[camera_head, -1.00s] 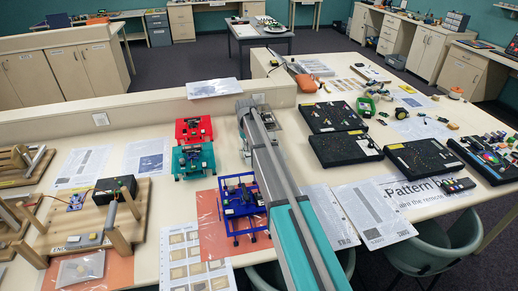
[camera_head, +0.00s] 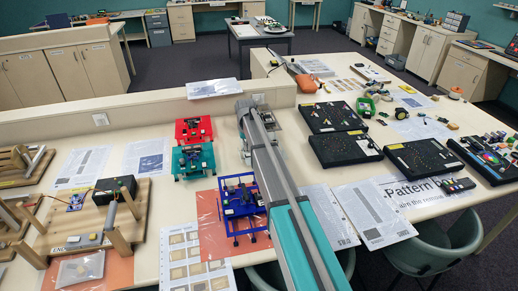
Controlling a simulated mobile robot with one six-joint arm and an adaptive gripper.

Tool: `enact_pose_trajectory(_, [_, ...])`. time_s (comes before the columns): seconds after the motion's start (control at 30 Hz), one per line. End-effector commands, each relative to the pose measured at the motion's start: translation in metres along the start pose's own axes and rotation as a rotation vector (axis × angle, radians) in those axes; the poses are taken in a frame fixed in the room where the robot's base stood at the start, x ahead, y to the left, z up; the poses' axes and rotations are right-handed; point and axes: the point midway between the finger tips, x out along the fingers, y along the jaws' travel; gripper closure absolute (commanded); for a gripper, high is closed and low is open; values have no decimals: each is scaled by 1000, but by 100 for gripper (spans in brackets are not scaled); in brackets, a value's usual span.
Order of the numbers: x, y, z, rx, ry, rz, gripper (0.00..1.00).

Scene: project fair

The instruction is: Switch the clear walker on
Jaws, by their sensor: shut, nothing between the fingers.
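A pale, see-through walker (camera_head: 272,119) appears to stand on the table behind my arm, to the right of the red walker. My arm covers much of it, and its switch cannot be made out. A red walker (camera_head: 194,128), a teal walker (camera_head: 193,158) and a blue walker (camera_head: 238,200) stand in a row to the left of my arm. My arm reaches from the bottom edge up to the clear walker. My gripper's fingers are hidden behind the arm, so I cannot see whether they touch the walker.
Black boards (camera_head: 345,148) lie to the right of my arm, with printed sheets (camera_head: 373,213) in front. A low ledge (camera_head: 150,110) runs behind the walkers. A wooden device (camera_head: 95,220) stands at left. The table left of the red walker holds flat papers.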

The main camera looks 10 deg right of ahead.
Motion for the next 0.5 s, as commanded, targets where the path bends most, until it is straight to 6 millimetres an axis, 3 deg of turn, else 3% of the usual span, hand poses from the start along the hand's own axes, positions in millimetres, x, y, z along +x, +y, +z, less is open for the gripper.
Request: enact_pose_trajectory(0.5, [5,0,0,0,0,0,100])
